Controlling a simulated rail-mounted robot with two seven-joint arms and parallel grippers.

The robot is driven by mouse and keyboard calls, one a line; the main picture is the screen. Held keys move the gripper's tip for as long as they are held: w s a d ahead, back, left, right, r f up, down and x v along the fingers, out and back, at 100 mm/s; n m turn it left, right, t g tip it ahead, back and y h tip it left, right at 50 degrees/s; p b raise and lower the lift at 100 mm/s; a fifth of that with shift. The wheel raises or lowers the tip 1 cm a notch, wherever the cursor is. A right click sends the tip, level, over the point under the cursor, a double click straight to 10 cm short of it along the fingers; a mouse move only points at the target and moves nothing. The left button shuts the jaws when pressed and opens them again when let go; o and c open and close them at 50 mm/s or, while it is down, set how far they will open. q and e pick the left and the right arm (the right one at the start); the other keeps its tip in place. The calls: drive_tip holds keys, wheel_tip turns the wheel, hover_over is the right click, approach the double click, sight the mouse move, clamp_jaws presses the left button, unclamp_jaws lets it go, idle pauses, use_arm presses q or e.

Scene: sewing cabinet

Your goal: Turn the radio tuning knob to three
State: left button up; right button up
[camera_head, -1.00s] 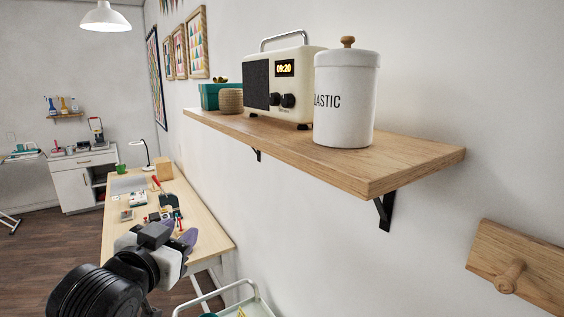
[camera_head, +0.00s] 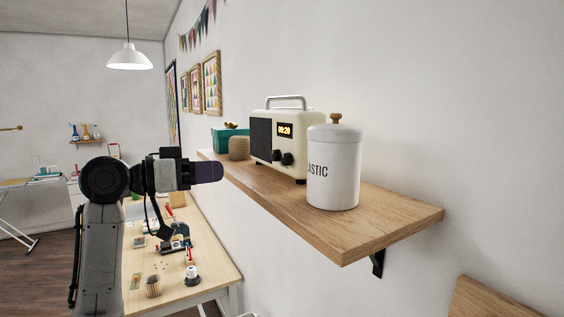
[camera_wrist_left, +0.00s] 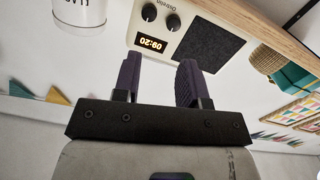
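The cream radio (camera_head: 299,150) stands on the wooden shelf (camera_head: 375,222). It has a dark speaker panel, a display reading 09:20 and two black knobs (camera_head: 282,157). Which knob is for tuning, and any scale numbers, I cannot make out. My left gripper (camera_head: 218,172) is in front of the shelf, left of the radio and apart from it. In the left wrist view, the radio appears upside down, with both knobs (camera_wrist_left: 161,17) beyond the fingertips. The fingers of my left gripper (camera_wrist_left: 160,62) are spread with nothing between them. My right gripper is not in view.
A white lidded jar (camera_head: 333,172) stands close to the radio's right. A woven pot (camera_head: 239,148) and a teal box (camera_head: 226,138) stand on its left. The wall is behind the shelf. A cluttered worktable (camera_head: 215,262) is below. Free air lies before the shelf.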

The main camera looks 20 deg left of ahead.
use_arm(q)
drive_tip(key=h+p, duration=0.1)
drive_tip(key=p, duration=0.2)
approach(283, 160)
drive_tip(key=shift+m, duration=0.3)
drive_tip(key=x, duration=0.7)
drive_tip(key=shift+s+r, duration=0.1)
drive_tip(key=shift+r, duration=0.05)
drive_tip(key=shift+x, duration=0.85)
drive_tip(key=shift+s, duration=0.1)
drive_tip(key=c, duration=0.7)
